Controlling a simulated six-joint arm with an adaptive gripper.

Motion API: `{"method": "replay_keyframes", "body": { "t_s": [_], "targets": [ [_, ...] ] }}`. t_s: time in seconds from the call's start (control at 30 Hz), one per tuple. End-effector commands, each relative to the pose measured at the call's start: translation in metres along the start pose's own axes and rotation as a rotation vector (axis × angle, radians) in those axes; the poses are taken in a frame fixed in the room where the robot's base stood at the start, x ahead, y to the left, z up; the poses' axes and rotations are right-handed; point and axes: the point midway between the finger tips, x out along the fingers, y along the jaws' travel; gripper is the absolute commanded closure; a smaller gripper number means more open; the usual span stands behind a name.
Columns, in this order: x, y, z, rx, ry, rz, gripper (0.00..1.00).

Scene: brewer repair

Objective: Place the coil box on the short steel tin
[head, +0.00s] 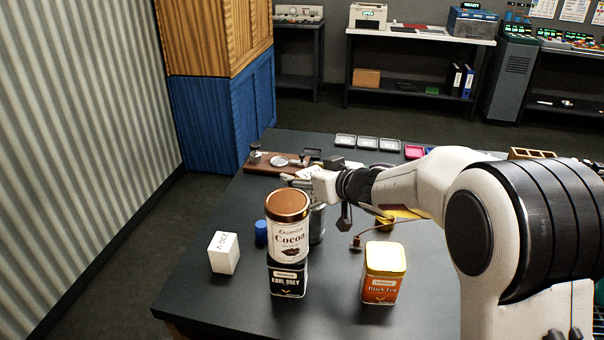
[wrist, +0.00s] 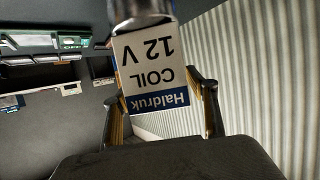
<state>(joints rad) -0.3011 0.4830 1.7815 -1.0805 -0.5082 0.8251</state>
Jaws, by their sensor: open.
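The coil box (wrist: 150,70), white with a blue band and "COIL 12 V" upside down, shows in the wrist view between my gripper's two fingers (wrist: 160,92). The jaws are open around it. Its far end meets a round shiny metal thing (wrist: 142,10), which looks like the steel tin with the box standing on it. In the head view a grey steel tin (head: 317,225) stands behind the cocoa tin, partly hidden. My gripper (head: 300,180) is just above that tin. I cannot clearly make out the coil box in the head view.
A cocoa tin (head: 289,232) stands on an Earl Grey tin (head: 287,281) in front of the steel tin. A white 230 V box (head: 224,252), a blue cylinder (head: 261,233) and a Black Tea tin (head: 384,274) stand nearby. The table's front left is clear.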

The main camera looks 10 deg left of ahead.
Motion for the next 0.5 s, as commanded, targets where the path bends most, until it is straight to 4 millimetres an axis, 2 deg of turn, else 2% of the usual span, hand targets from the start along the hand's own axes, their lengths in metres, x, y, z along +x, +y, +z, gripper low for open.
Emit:
{"method": "replay_keyframes", "body": {
  "t_s": [0.5],
  "targets": [
    [-0.058,0.001,0.000,-0.002,0.000,0.002,0.42]
  ]
}}
